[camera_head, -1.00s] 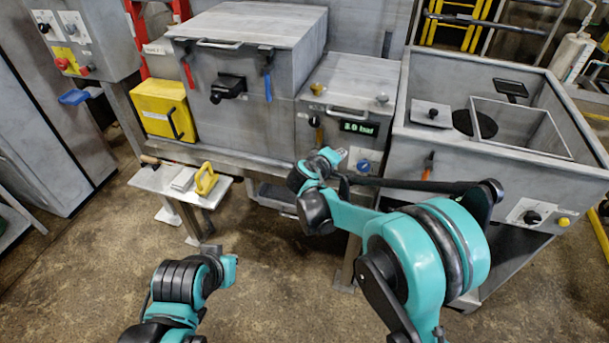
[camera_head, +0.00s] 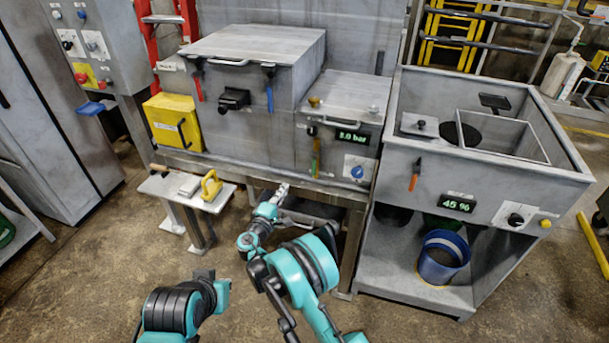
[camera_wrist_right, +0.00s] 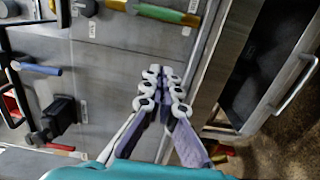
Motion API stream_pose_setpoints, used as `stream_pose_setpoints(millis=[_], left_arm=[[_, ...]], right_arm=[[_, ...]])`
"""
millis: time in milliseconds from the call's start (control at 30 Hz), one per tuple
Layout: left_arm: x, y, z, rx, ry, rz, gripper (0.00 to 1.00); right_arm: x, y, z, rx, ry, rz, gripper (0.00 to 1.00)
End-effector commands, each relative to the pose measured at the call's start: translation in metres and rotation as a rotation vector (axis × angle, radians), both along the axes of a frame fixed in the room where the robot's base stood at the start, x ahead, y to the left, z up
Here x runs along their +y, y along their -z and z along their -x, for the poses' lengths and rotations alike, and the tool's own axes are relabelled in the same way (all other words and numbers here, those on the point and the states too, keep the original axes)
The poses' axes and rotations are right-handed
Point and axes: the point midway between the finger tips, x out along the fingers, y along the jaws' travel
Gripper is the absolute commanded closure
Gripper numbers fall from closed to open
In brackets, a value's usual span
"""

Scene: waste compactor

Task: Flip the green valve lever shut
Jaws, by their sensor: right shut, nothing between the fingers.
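My right gripper (camera_head: 282,190) is below and left of the lever in the head view. Its fingertips (camera_wrist_right: 161,84) are together, empty and apart from the handle in the wrist view. My left arm shows at the bottom of the head view, but its fingers cannot be made out.
The compactor box (camera_head: 250,120) carries a red lever (camera_head: 198,88) and a blue lever (camera_head: 269,97). An orange lever (camera_head: 415,174) hangs on the sink unit at right. A small side table (camera_head: 165,187) holds a yellow-handled tool (camera_head: 211,186). Floor between the side table and cabinet is open.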

Motion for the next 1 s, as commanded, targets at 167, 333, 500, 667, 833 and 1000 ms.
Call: stream_pose_setpoints(millis=[167,333,500,667,833,1000], left_arm=[[0.0,0.001,0.0,0.0,0.0,0.0,1.0],[0.0,0.006,0.0,0.0,0.0,0.0,1.0],[0.0,0.017,0.0,0.0,0.0,0.0,1.0],[0.0,0.027,0.0,0.0,0.0,0.0,1.0],[0.0,0.037,0.0,0.0,0.0,0.0,1.0],[0.0,0.043,0.0,0.0,0.0,0.0,1.0]], right_arm=[[-0.001,0.0,-0.002,0.001,0.001,-0.001,1.0],[-0.007,0.001,-0.017,0.001,0.002,-0.001,1.0],[-0.02,0.003,-0.048,0.001,0.004,-0.001,1.0],[-0.032,0.003,-0.081,0.002,0.003,-0.002,1.0],[-0.053,0.002,-0.092,0.002,0.002,-0.002,1.0],[-0.07,0.001,-0.09,0.002,0.001,-0.002,1.0]])
